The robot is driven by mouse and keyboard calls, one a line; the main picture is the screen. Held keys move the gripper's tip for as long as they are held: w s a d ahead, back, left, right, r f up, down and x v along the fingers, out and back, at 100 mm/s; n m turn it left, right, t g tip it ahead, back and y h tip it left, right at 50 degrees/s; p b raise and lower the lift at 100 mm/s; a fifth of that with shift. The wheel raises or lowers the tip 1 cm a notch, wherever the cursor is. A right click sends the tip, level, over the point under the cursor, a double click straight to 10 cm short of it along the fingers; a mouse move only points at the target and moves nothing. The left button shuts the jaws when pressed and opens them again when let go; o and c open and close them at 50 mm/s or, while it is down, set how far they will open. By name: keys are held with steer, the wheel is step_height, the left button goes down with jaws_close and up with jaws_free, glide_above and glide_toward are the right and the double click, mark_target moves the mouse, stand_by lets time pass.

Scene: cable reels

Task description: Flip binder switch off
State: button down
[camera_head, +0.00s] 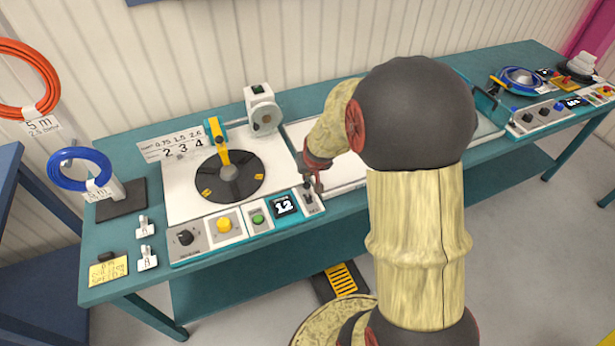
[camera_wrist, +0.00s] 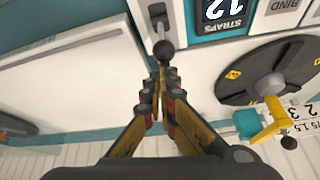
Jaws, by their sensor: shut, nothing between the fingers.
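The binder switch (camera_wrist: 163,47) is a dark toggle lever with a round ball tip, on a pale panel beside the display reading 12. In the head view the switch (camera_head: 309,197) stands at the right end of the front control row, partly hidden by my gripper. My gripper (camera_head: 315,182) is right above and beside it. In the wrist view my gripper (camera_wrist: 160,76) is shut with nothing in it, its fingertips close to the ball tip. I cannot tell whether they touch it.
The display (camera_head: 284,205) reads 12. Left of it are a green button (camera_head: 258,219), a yellow button (camera_head: 223,224) and a black knob (camera_head: 186,237). A dark turntable (camera_head: 215,189) with a yellow arm sits behind. Reels of blue cable (camera_head: 80,170) and orange cable (camera_head: 12,112) are at left.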

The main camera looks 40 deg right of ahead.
steer(key=shift+s+a+r+b, duration=0.1)
steer(key=shift+s+a+b, duration=0.1)
steer(key=shift+s+b, duration=0.4)
steer(key=shift+r, duration=0.1)
steer(key=shift+r+p, duration=0.8)
steer(key=s+p+v, duration=0.1)
steer(key=p+v, duration=0.2)
steer(key=v, duration=0.6)
steer(key=shift+d+p, duration=0.2)
steer(key=shift+p, duration=0.1)
